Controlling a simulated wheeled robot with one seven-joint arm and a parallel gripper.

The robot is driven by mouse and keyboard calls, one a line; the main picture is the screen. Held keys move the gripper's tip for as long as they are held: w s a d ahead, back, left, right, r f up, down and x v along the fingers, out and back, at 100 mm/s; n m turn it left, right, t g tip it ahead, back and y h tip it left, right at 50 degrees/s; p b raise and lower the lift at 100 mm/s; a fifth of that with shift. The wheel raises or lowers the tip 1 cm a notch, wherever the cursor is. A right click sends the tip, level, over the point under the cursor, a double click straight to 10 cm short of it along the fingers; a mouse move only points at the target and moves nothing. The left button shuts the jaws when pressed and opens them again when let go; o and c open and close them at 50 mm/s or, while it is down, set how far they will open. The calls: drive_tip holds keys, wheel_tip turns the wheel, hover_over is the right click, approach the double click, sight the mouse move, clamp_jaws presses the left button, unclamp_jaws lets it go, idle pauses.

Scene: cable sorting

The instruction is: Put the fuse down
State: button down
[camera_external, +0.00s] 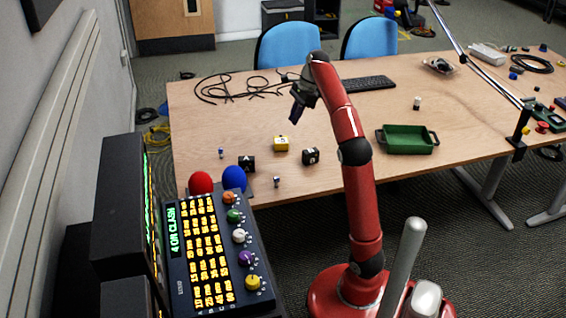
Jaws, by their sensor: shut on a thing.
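My gripper (298,101) points down over the wooden table (225,128), left of the red arm's elbow. It is shut on a small dark purple-blue piece, seemingly the fuse (294,115). The piece hangs below the gripper and appears clear of the tabletop, though its exact height is hard to tell. The finger edges and the fuse's full shape are too small to make out.
A yellow block (281,144) and black cubes (310,156) (247,164) stand toward the table's front. Black cables (228,90) lie at the back left. A green tray (407,139) is on the right. A lit control panel (210,250) stands in front. Bare wood shows left of the yellow block.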

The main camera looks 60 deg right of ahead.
drive_tip(key=m, duration=0.1)
hover_over(278, 140)
wheel_tip(278, 140, down, 6)
drive_tip(key=r, duration=0.1)
drive_tip(key=shift+f+b, duration=1.15)
drive_tip(key=shift+f, duration=3.15)
drive_tip(key=shift+f, duration=0.15)
drive_tip(key=c, duration=1.4)
unclamp_jaws()
drive_tip(key=shift+c, duration=0.2)
